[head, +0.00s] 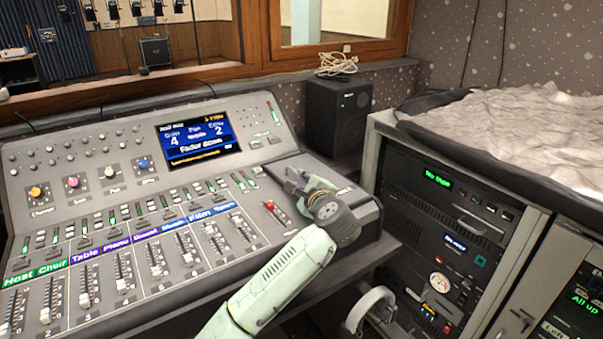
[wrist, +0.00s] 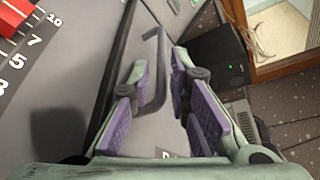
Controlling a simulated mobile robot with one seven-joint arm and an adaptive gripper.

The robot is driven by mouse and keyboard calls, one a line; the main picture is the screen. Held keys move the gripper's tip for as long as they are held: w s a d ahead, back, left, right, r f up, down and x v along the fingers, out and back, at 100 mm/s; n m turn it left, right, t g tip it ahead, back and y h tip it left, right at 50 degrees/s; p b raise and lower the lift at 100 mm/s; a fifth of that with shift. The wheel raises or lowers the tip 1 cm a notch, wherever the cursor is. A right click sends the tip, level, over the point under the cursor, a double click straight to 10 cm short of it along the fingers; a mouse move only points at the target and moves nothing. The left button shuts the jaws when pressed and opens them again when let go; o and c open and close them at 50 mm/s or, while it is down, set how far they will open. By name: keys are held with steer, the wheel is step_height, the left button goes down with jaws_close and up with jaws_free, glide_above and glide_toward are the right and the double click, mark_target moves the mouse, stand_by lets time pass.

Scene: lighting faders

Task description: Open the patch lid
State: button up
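The patch lid is a flat grey panel at the right end of the mixing console, partly hidden by my gripper in the head view. My gripper (head: 289,180) is over this end of the console. In the wrist view my gripper (wrist: 161,75) is open, its purple-padded fingers on either side of the handle. A gap shows between the handle and the right finger. I cannot tell whether the left finger touches it.
A red fader (head: 270,206) sits just left of my gripper, with rows of faders (head: 120,270) and a lit screen (head: 198,140) beyond. A black speaker (head: 338,115) stands behind the console. A rack (head: 450,220) stands on the right, with headphones (head: 368,305) hanging nearby.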

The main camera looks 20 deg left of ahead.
steer(key=shift+x, duration=1.5)
jaws_close()
